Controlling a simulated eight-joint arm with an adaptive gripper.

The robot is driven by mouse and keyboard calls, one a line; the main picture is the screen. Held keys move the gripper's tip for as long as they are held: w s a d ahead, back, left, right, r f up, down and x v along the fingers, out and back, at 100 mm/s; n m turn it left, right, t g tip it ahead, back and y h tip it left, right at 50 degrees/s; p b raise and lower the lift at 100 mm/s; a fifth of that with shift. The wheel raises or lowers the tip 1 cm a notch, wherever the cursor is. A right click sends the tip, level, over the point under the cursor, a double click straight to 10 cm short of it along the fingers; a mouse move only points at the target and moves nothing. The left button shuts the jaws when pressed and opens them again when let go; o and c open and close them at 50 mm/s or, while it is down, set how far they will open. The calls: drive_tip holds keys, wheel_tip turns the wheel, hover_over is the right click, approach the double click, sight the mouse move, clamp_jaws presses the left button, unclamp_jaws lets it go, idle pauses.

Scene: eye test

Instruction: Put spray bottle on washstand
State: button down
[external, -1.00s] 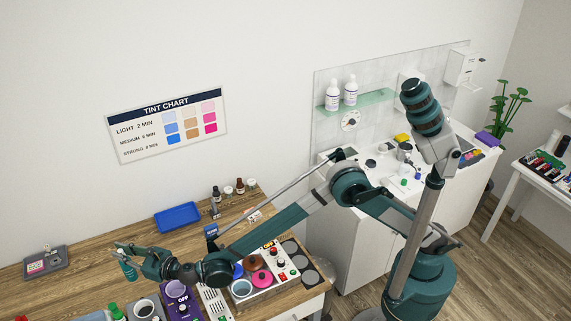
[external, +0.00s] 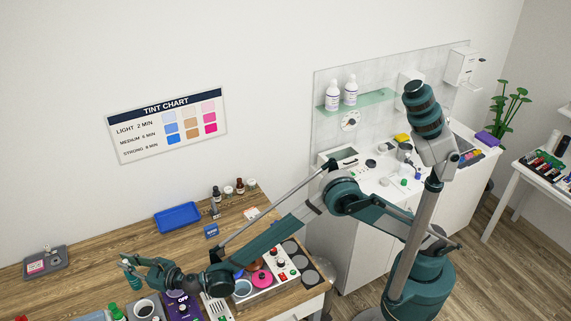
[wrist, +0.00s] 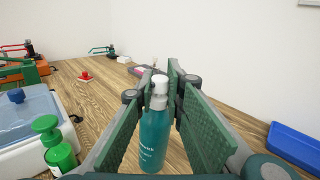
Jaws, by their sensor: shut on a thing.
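A teal spray bottle (wrist: 155,138) with a white top stands upright between the fingers of my gripper (wrist: 160,92) in the wrist view. My gripper is shut on it near its neck. In the external view my gripper (external: 128,263) is at the left, over the wooden table, with the bottle (external: 135,282) hanging below it. I cannot tell how far the bottle's base is above the table. The white washstand (external: 338,245) stands at the back right, with several small items on its top; my arm hides part of it.
A blue tray (external: 177,217) and small bottles (external: 228,190) stand along the table's back. A purple device (external: 183,307), a mug (external: 146,309) and a pot warmer (external: 262,285) crowd the front. A glass shelf (external: 374,97) with two white bottles is above the washstand.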

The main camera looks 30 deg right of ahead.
drive_tip(key=shift+f, duration=1.55)
drive_tip(key=shift+f+b, duration=0.15)
drive_tip(key=shift+b, duration=0.2)
drive_tip(key=c, duration=2.4)
unclamp_jaws()
drive_tip(key=shift+s+d, duration=0.4)
drive_tip(key=shift+s, duration=0.05)
drive_tip(key=p+v, duration=0.1)
drive_tip(key=v, duration=1)
drive_tip(key=shift+p, duration=0.35)
drive_tip(key=shift+w, duration=0.1)
